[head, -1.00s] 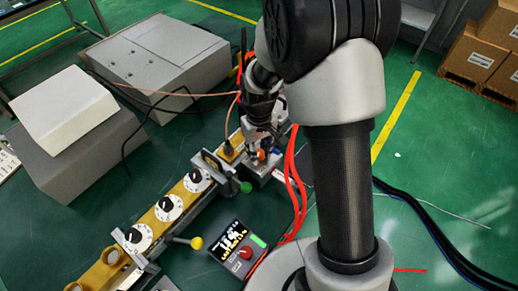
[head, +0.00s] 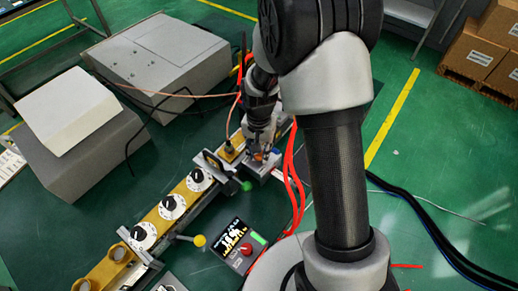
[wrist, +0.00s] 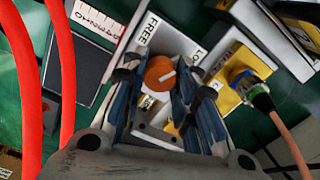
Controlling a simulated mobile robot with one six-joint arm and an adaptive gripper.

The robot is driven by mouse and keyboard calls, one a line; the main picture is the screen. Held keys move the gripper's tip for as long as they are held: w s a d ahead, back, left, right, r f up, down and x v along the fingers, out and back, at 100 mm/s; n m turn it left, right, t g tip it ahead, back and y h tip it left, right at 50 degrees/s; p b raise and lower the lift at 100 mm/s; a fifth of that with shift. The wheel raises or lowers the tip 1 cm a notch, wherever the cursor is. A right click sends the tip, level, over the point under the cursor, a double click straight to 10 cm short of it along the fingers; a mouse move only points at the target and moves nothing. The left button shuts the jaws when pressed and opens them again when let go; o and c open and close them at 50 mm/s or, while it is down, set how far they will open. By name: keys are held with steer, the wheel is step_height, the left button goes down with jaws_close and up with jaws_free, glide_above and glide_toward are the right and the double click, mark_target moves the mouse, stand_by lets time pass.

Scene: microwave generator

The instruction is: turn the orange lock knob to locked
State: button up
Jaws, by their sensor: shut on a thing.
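The orange lock knob (wrist: 160,73) is round with a white pointer line and sits on a pale plate (wrist: 172,38). A "FREE" label (wrist: 148,30) is above the knob in the wrist view, and a partly hidden label starting "LO" (wrist: 192,58) is to its right. The pointer line slants right, roughly toward the "LO" label. My gripper (wrist: 157,80) is shut on the knob, with one finger on each side. In the head view my gripper (head: 262,148) is over the far end of the rail, and only a little of the knob (head: 259,157) shows.
A yellow block with a connector and cable (wrist: 248,86) is close on the right in the wrist view. Red hoses (wrist: 52,75) run on the left. In the head view, a row of white dials (head: 172,206), a green ball lever (head: 246,186) and a display box (head: 238,246) are nearer.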

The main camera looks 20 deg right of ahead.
steer(key=shift+m, duration=0.5)
steer(key=o, duration=1)
steer(key=shift+o, duration=0.2)
step_height(320, 180, up, 12)
steer(key=shift+r, duration=0.1)
stand_by(0.4)
